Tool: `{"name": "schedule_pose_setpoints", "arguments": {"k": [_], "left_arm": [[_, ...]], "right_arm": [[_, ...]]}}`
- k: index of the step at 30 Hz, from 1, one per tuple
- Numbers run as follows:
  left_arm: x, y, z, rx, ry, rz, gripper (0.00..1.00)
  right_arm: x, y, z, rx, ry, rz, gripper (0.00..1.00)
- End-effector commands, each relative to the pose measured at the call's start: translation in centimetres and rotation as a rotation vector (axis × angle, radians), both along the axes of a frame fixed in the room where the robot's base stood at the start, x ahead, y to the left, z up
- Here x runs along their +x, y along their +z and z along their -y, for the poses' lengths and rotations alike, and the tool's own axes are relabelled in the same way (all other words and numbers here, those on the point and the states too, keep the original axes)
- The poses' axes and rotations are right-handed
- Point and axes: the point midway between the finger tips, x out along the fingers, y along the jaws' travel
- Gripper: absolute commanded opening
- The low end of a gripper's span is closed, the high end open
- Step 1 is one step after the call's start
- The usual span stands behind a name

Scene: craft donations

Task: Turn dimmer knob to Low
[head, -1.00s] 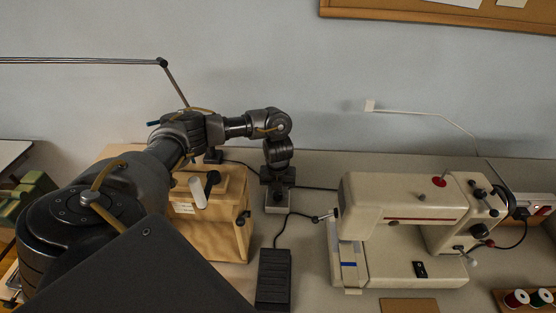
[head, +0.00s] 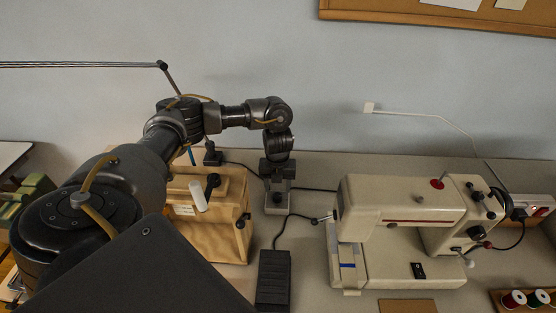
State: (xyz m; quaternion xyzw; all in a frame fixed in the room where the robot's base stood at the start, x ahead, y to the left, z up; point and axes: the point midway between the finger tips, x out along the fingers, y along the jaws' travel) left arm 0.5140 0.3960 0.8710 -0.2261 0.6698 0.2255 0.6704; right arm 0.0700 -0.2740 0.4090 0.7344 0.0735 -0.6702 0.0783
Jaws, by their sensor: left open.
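A small pale box (head: 279,204) with cords stands on the table near the wall and appears to be the dimmer. My left gripper (head: 278,187) points down over this box. Its jaws are open and lie at or just above the top of the box. The knob and its markings are hidden by the gripper or too small to make out, so I cannot tell the knob's setting or whether the fingers touch it. My right gripper is not in view.
A cream sewing machine (head: 400,222) stands to the right. A black foot pedal (head: 273,280) lies in front of the box, and a wooden case (head: 222,238) stands to its left under my arm. Thread spools (head: 515,299) sit at the far right. Cords cross the table.

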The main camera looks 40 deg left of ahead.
Motion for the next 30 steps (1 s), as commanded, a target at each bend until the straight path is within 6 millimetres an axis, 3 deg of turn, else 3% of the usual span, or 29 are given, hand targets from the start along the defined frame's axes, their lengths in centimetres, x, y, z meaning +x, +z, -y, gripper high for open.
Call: {"name": "schedule_pose_setpoints", "arguments": {"k": [1, 6, 12, 30], "left_arm": [[0.2, 1.6, -0.1, 0.002, -0.001, 0.006, 0.52], [0.1, 4.6, -0.1, 0.002, 0.000, 0.004, 0.52], [0.1, 6.5, -0.1, 0.001, 0.001, 0.002, 0.52], [0.1, 6.9, 0.0, 0.001, 0.001, 0.001, 0.52]], "right_arm": [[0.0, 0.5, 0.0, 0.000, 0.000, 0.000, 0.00], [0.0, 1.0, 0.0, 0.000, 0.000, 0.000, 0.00], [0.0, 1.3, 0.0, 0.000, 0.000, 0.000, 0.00], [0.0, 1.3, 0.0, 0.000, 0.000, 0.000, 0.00]]}}
